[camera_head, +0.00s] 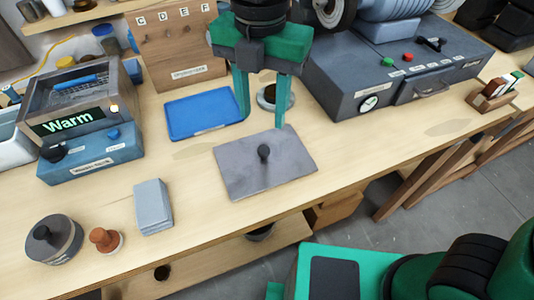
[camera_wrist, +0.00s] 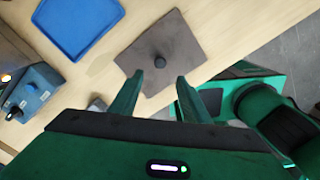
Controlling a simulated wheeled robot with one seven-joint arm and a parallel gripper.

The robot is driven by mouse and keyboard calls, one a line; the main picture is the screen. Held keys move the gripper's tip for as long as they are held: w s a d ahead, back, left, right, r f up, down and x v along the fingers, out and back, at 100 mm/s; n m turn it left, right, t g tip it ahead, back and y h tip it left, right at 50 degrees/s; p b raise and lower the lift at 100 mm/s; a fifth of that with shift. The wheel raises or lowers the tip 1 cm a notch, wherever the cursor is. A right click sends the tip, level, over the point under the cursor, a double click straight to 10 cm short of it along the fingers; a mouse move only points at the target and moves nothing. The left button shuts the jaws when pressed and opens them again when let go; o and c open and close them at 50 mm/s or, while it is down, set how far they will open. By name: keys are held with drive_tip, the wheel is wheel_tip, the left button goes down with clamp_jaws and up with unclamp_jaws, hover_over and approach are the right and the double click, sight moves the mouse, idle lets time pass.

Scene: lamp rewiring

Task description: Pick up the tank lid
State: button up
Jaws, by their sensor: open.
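The tank lid is a flat grey rectangular plate (camera_head: 240,170) with a dark round knob in its middle, lying on the wooden bench. In the wrist view the lid (camera_wrist: 180,38) lies just beyond my fingertips, with its knob in line with the gap between them. My gripper (camera_head: 264,122) is open and empty, with its two green fingers pointing down above the bench at the lid's far side. The fingers also show in the wrist view (camera_wrist: 159,82), apart from the knob. The tank (camera_head: 75,105), a box with a "Warm" display, stands at the left with its top open.
A blue tray (camera_head: 200,113) lies behind the lid. A small round dish (camera_head: 268,97) is behind my fingers. A large grey machine (camera_head: 390,75) stands at the right. A grey block (camera_head: 153,206) and a round dark-knobbed pot (camera_head: 54,243) stand at the front left. Bench is clear around the lid's left.

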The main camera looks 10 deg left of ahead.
hover_over(264, 148)
drive_tip(key=f, duration=0.5)
drive_tip(key=shift+s+f, duration=0.1)
drive_tip(key=shift+s, duration=0.15)
drive_tip(key=shift+w+f, duration=0.15)
drive_tip(key=shift+f, duration=1.2)
drive_tip(key=shift+w+f, duration=0.1)
drive_tip(key=shift+f, duration=1.2)
clamp_jaws()
